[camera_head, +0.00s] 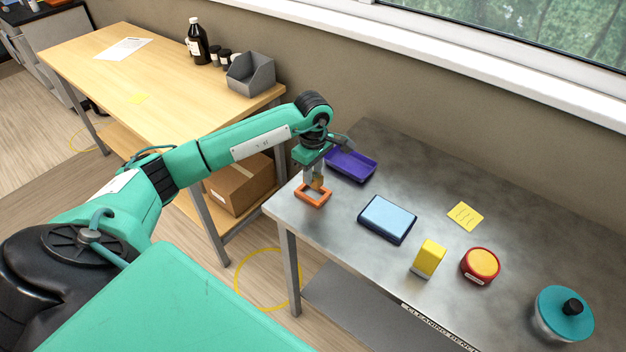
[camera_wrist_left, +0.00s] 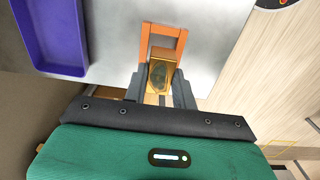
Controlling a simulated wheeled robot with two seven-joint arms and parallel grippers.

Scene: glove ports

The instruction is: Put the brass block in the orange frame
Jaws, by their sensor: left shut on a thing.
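The orange frame (camera_head: 312,196) lies on the grey metal table near its left corner. My left gripper (camera_head: 315,182) points down over the frame's far side and is shut on the brass block (camera_head: 317,183). In the left wrist view the brass block (camera_wrist_left: 160,74) sits between the fingers of the left gripper (camera_wrist_left: 160,88), overlapping the opening of the orange frame (camera_wrist_left: 163,29). I cannot tell whether the block is inside the frame or just above it. My right gripper does not show.
A purple tray (camera_head: 351,165) lies just behind the gripper. A blue box (camera_head: 387,218), a yellow block (camera_head: 428,259), a red round container (camera_head: 480,266) and a teal-lidded jar (camera_head: 563,314) stand further right. The table's left edge is close to the frame.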

